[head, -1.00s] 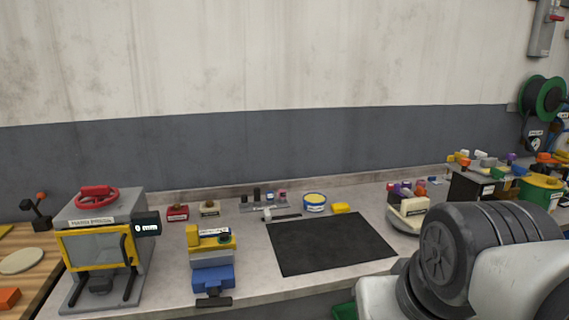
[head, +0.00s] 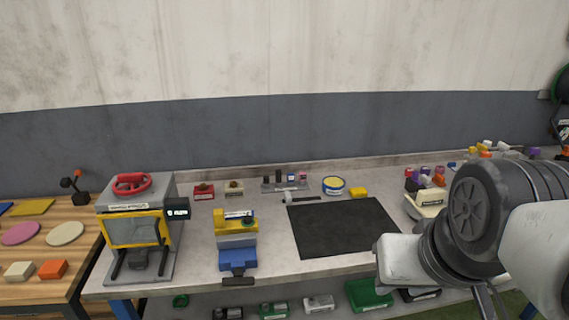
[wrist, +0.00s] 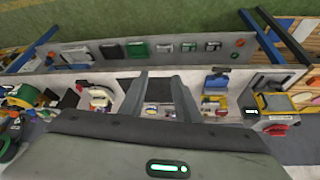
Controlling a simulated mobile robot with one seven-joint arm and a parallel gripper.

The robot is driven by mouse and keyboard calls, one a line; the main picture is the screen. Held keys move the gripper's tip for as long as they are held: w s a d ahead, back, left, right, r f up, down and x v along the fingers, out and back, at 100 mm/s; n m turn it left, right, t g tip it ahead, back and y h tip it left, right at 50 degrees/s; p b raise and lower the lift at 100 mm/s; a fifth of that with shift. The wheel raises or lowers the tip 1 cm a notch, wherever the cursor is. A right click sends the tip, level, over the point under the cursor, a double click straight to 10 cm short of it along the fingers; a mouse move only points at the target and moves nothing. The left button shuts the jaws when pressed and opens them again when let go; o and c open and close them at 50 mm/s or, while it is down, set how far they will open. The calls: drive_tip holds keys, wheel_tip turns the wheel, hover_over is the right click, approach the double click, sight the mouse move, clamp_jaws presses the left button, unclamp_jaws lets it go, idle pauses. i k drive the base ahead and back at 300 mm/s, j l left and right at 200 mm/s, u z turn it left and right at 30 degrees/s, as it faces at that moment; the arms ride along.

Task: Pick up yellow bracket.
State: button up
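A yellow angular piece (head: 222,219), which looks like the yellow bracket, sits at the top of a blue vise (head: 238,260) on the grey workbench. Its full shape and whether it is clamped are hard to tell. A small plain yellow block (head: 358,193) lies behind the black mat, beside a yellow-and-blue tin. My gripper (wrist: 160,76) shows in the wrist view with its two fingers apart and nothing between them. It is high over the bench, well away from the vise, which shows in the wrist view (wrist: 215,84) to the right of the fingers.
A grey press (head: 140,225) with a red handwheel stands left of the vise. The black mat (head: 340,228) is bare. A wooden table (head: 25,265) with coloured pieces is at the left. Green and grey bins (head: 368,294) sit on the lower shelf.

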sight(222, 226)
drive_tip(key=i+j, duration=0.2)
drive_tip(key=j, duration=0.2)
drive_tip(key=i+j, duration=0.15)
drive_tip(key=j, duration=0.2)
drive_tip(key=i+j, duration=0.2)
drive_tip(key=j, duration=0.2)
drive_tip(key=i+j+z, duration=0.1)
drive_tip(key=j, duration=0.25)
drive_tip(key=i, duration=0.05)
